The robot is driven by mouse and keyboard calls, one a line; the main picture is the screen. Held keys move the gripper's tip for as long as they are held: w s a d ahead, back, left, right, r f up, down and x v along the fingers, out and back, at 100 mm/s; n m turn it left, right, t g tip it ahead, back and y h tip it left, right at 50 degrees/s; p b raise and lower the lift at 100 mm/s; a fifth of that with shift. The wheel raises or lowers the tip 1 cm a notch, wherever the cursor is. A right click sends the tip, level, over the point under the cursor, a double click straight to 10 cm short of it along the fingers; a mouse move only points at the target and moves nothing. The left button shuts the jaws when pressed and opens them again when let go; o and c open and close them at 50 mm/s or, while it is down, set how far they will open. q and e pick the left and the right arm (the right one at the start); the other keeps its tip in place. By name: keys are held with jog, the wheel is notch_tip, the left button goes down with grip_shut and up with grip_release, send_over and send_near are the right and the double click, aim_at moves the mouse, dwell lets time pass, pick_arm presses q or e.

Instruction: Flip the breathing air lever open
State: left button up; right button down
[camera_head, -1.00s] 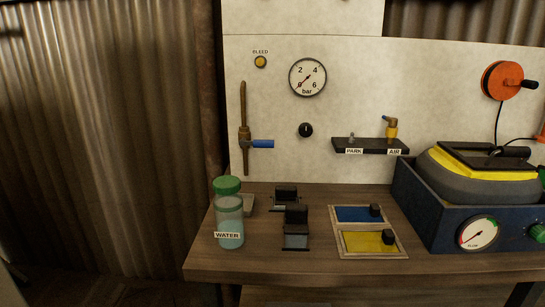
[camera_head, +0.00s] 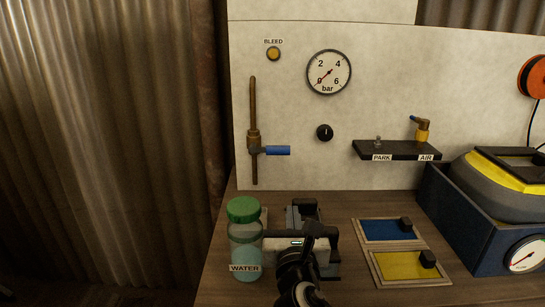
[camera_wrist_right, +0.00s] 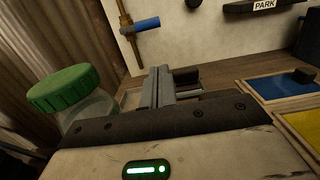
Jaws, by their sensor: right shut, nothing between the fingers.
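A blue-handled lever valve (camera_head: 270,150) sits on a vertical brown pipe on the white wall panel, its handle pointing right. It also shows in the right wrist view (camera_wrist_right: 144,25). A brass fitting with a small blue lever (camera_head: 421,129) stands at the AIR end of a dark shelf (camera_head: 400,154). I cannot tell from labels which one is the breathing air lever. My right gripper (camera_head: 298,218) is over the bench, below the valve and apart from it. Its fingers (camera_wrist_right: 160,87) are together and empty in the wrist view. My left gripper is out of view.
A green-capped water jar (camera_head: 245,240) stands just left of my right gripper. Black-topped blocks are partly hidden behind it. A tray with blue and yellow panels (camera_head: 408,281) lies to the right, beside a blue box (camera_head: 460,225). A gauge (camera_head: 328,72) reads near zero.

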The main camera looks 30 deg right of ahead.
send_near(270, 148)
jog(key=w+d+f, duration=0.3)
jog(key=w+d, duration=0.1)
jog(key=d, duration=0.4)
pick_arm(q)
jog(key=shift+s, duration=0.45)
pick_arm(e)
jog(key=shift+f, duration=0.15)
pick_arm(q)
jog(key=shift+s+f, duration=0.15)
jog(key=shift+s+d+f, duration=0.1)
